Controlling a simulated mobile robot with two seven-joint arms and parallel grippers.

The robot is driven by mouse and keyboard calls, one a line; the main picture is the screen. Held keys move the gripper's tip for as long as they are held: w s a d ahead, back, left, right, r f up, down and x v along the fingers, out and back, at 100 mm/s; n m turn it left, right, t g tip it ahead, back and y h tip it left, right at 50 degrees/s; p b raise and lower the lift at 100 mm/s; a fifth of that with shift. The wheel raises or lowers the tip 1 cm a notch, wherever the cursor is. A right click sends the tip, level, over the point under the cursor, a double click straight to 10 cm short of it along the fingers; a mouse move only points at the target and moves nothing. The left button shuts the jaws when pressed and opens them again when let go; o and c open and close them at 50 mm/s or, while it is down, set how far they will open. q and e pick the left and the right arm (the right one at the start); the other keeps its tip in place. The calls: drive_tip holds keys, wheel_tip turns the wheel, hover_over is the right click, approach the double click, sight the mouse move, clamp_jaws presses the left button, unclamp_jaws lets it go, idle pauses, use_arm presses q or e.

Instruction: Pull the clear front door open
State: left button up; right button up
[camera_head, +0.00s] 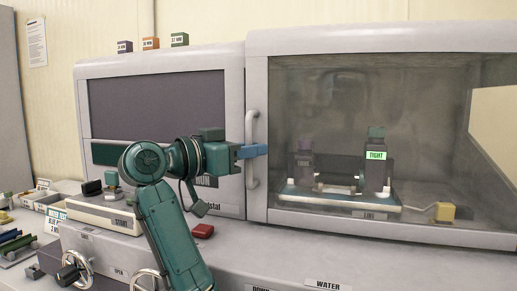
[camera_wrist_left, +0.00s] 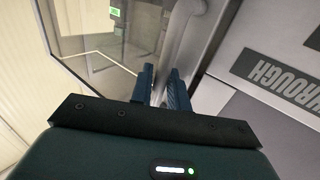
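The clear front door (camera_head: 330,90) is a large see-through panel in a pale frame on the right-hand cabinet; it looks shut. Its pale upright bar handle (camera_head: 252,176) is at the door's left edge, and the handle also shows in the wrist view (camera_wrist_left: 185,45). My left gripper (camera_head: 252,151) has its blue fingers at the handle's middle. In the wrist view the fingers (camera_wrist_left: 163,88) stand on either side of the bar, with little gap showing, and look closed on it. My right gripper is not in view.
Behind the door is a test rig with a green "TIGHT" sign (camera_head: 376,155) and a yellow block (camera_head: 445,212). A dark-panelled cabinet (camera_head: 155,100) stands to the left. The counter front right (camera_head: 420,268) is largely clear.

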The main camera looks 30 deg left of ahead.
use_arm(q)
drive_tip(key=shift+s, duration=0.1)
clamp_jaws()
idle(0.3)
drive_tip(key=shift+s, duration=0.1)
